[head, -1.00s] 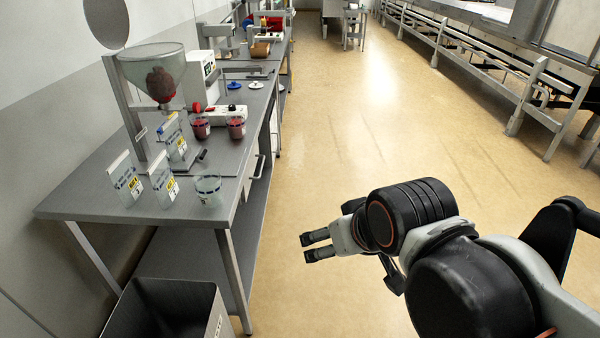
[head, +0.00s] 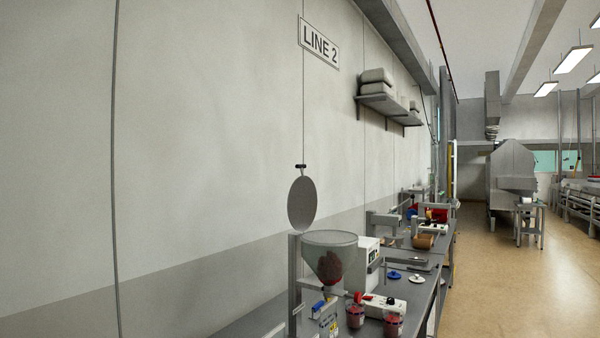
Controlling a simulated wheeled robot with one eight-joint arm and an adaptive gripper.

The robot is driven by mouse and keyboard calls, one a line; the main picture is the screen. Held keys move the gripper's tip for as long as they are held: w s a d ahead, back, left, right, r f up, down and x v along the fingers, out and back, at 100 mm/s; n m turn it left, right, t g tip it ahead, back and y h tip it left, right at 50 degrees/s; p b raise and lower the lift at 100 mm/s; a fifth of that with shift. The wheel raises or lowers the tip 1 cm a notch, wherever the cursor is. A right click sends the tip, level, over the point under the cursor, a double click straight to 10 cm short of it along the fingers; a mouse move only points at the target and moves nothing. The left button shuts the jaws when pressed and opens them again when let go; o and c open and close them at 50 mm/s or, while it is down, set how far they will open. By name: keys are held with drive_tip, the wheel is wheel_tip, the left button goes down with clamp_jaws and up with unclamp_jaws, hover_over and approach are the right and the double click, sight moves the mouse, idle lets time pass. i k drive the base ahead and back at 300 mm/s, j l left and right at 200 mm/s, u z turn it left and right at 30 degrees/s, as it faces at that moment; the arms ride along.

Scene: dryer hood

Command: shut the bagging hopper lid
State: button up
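The bagging hopper (head: 329,243) is a clear, greenish cone on a grey post at the near end of the bench, with dark red material inside. Its lid (head: 302,203) is a round grey disc standing upright above the hopper's back left rim, so the hopper's top is open. A small dark knob or handle (head: 301,167) shows at the lid's top edge. My gripper is outside the head view now.
The grey bench (head: 253,325) runs along the wall. Red-filled cups (head: 393,324), a white box-shaped device (head: 366,262) and a red-and-white unit (head: 385,304) stand close to the hopper. A wall shelf (head: 391,104) hangs beyond. Open floor (head: 485,270) lies to the right.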

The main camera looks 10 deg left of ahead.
sight(302, 198)
drive_tip(key=i+l+u, duration=0.2)
drive_tip(key=i, duration=0.75)
drive_tip(key=j, duration=0.1)
